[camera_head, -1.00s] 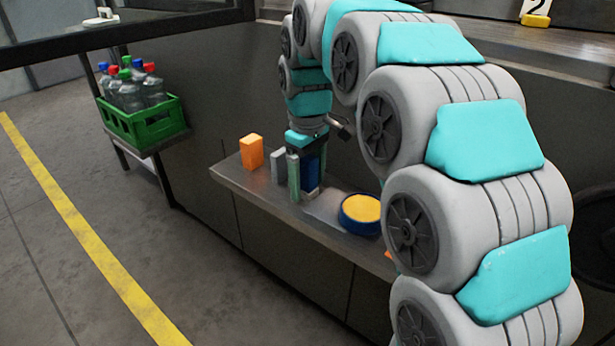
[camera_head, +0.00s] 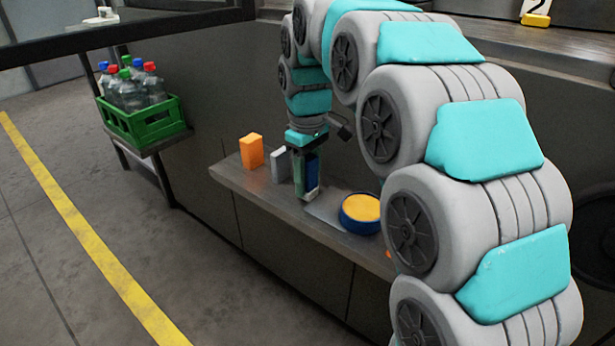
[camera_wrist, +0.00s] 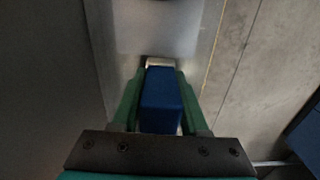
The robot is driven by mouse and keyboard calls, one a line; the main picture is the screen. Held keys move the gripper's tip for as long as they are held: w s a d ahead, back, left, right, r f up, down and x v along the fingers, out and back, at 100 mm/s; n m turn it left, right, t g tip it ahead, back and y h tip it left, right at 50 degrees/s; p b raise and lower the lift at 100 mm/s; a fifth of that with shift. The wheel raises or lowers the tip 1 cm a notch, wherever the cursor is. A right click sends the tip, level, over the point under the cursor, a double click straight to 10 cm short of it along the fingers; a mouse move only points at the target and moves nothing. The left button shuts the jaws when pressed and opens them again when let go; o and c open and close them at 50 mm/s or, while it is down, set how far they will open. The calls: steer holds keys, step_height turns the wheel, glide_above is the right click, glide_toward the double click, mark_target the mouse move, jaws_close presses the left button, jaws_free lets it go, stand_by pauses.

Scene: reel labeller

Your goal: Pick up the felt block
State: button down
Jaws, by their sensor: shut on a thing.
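The felt block (camera_head: 312,172) is dark blue with a pale lower end and stands upright at the shelf. My gripper (camera_head: 305,180) points down, with its green fingers shut on the block's two sides. In the wrist view the blue block (camera_wrist: 161,105) sits between the two green fingers of my gripper (camera_wrist: 160,100), and its pale end shows at the far side. The near finger partly hides the block in the head view. I cannot tell whether its bottom touches the shelf.
The metal shelf (camera_head: 265,192) also holds an orange block (camera_head: 251,152), a grey block (camera_head: 279,166) close left of my gripper, and a round blue tub with yellow top (camera_head: 361,209) to the right. A green crate of bottles (camera_head: 146,124) stands further left.

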mark_target(307, 156)
steer(key=shift+r, duration=1.8)
steer(key=s+d, duration=0.2)
steer(key=s, duration=0.5)
steer(key=s+d+r+b, duration=0.1)
steer(key=s, duration=0.7)
steer(key=shift+s+d+r+b, duration=0.2)
steer(key=shift+s+d+b, duration=0.1)
steer(key=shift+d, duration=0.05)
